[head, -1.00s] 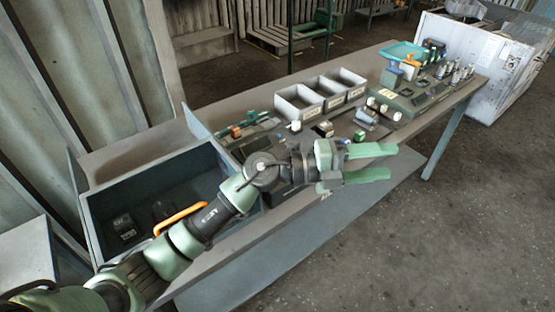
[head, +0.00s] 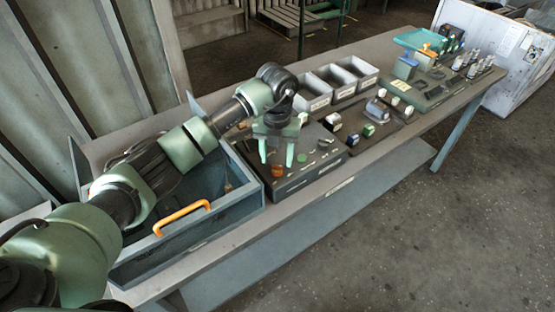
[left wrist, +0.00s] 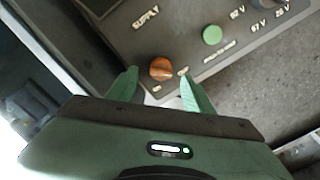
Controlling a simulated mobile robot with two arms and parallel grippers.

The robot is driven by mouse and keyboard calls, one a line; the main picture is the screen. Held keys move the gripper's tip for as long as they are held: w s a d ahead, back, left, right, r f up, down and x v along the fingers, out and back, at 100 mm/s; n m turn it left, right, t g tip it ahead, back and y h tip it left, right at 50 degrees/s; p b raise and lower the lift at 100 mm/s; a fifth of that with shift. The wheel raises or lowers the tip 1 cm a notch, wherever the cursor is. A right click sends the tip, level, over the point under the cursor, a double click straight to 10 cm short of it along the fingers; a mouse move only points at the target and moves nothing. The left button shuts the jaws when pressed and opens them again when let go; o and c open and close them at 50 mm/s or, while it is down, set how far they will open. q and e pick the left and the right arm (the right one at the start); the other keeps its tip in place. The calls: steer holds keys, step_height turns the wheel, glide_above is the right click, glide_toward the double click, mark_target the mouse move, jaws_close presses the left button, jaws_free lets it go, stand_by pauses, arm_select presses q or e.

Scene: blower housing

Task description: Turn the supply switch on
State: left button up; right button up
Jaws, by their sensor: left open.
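A dark control box (head: 318,180) stands on the bench beside the open drawer-like bin. On its top is an orange round knob (head: 277,171), also in the left wrist view (left wrist: 161,68), with small unreadable marks on both sides and the word SUPPLY printed above it. A green round button (head: 301,158) sits to its right, also in the left wrist view (left wrist: 212,35). My left gripper (head: 276,156) is open and points down over the knob. In the left wrist view its fingertips (left wrist: 160,82) lie on either side of the knob, apart from it. My right gripper is not in view.
A blue-grey bin (head: 205,228) with an orange handle (head: 182,217) is at the left. Grey trays (head: 345,88) stand behind the box. Small parts and a teal tray (head: 418,38) lie farther right. The floor in front is clear.

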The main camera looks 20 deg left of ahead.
mark_target(277, 166)
arm_select(q)
steer(key=shift+f+p, duration=0.3)
steer(key=shift+f, duration=1.3)
jaws_close()
steer(key=shift+w, duration=0.1)
